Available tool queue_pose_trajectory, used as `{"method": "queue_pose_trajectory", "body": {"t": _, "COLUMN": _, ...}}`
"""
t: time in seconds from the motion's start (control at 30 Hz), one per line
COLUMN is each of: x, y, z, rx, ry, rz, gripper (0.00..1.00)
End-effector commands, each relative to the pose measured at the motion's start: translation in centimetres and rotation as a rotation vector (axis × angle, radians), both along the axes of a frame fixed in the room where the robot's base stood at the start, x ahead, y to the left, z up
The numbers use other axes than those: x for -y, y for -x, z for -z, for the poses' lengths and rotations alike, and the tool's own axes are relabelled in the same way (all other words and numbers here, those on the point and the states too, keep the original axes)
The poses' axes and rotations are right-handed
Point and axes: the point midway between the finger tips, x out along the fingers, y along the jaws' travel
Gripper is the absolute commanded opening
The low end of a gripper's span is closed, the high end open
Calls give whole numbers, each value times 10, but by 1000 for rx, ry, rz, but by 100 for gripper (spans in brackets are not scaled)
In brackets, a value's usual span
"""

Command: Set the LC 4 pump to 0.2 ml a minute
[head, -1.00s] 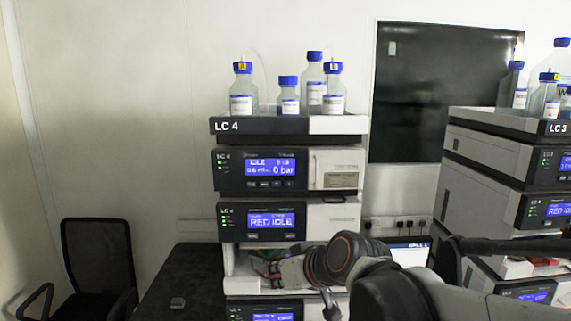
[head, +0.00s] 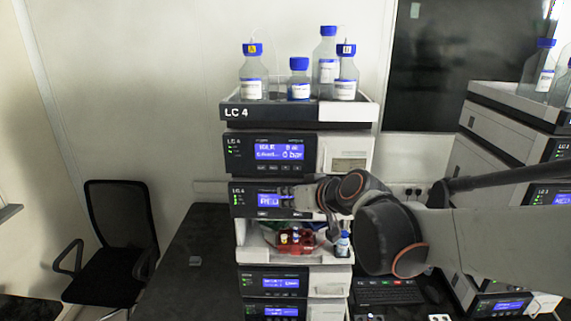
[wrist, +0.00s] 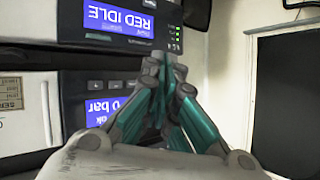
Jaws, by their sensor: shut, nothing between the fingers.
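The LC 4 pump (head: 318,142) is the upper module of the stack under the LC 4 tray. Its blue display (head: 279,152) reads idle and 0 bar; the flow figure is too blurred to read now. A row of small buttons (head: 278,167) runs below the display. My gripper (head: 286,197) is in front of the module below the pump. In the wrist view, which is upside down, the pump display (wrist: 98,112) and dark buttons (wrist: 115,85) show beside my gripper (wrist: 163,62), whose fingers are shut and empty. Whether the tips touch a panel I cannot tell.
The module below the pump has a blue display (head: 268,201), reading RED IDLE in the wrist view. Below it is an open bay with a red vial rack (head: 290,240). Blue-capped bottles (head: 299,78) stand on the top tray. A second stack (head: 500,135) stands at right.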

Motion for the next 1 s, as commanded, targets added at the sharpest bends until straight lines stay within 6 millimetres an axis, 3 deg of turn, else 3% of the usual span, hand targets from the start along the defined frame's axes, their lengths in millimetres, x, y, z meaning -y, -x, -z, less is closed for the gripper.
{"method": "queue_pose_trajectory", "body": {"t": 0.27, "x": 0, "y": -8, "z": 0, "rx": 0, "ry": 0, "rz": 1, "gripper": 0}}
{"method": "queue_pose_trajectory", "body": {"t": 0.7, "x": 3, "y": -63, "z": 0, "rx": 0, "ry": 1, "rz": 1, "gripper": 0}}
{"method": "queue_pose_trajectory", "body": {"t": 1.0, "x": 3, "y": -86, "z": 0, "rx": 0, "ry": 0, "rz": 1, "gripper": 0}}
